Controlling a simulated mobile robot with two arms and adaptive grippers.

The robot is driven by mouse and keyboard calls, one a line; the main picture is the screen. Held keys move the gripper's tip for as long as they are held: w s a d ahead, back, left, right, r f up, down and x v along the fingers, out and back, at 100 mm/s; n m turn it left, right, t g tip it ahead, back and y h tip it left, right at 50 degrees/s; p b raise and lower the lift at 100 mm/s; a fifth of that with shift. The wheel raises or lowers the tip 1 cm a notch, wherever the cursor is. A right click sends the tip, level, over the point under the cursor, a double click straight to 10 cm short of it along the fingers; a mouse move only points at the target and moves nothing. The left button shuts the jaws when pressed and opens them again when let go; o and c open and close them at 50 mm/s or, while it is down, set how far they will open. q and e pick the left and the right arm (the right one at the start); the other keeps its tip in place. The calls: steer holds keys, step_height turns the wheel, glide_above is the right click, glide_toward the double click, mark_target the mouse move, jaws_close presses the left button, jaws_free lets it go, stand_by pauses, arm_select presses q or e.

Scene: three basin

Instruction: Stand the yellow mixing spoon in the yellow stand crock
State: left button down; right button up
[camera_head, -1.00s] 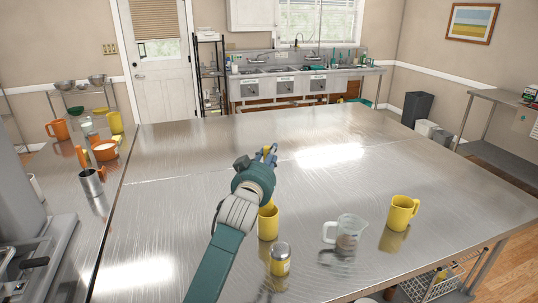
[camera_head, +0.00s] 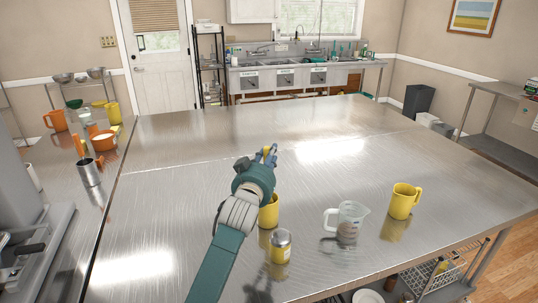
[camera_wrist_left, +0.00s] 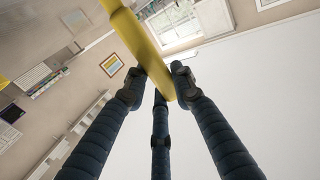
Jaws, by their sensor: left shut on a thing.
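My left gripper (camera_head: 268,156) is in the middle of the head view, raised over the steel table. In the left wrist view its fingers (camera_wrist_left: 160,88) are shut on the yellow mixing spoon (camera_wrist_left: 140,42), which slants across the view and runs out at the top. In the head view little of the spoon shows, because the gripper covers it. A yellow vessel (camera_head: 269,214), apparently the stand crock, stands on the table beside my left forearm in the picture. The arm hides its left side. My right gripper is not in view.
Close by stand a silver-lidded yellow jar (camera_head: 280,246), a clear measuring jug (camera_head: 348,221) and a yellow mug (camera_head: 403,202). Orange vessels (camera_head: 103,141) and a metal cup (camera_head: 90,172) stand on the left counter. The steel table (camera_head: 190,200) is clear at the back and left.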

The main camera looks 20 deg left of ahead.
arm_select(q)
steer(key=shift+f+b, duration=1.4)
steer(key=shift+f, duration=1)
steer(key=c, duration=1.4)
jaws_free()
steer(key=shift+o, duration=0.2)
steer(key=s+p, duration=0.2)
steer(key=s, duration=0.1)
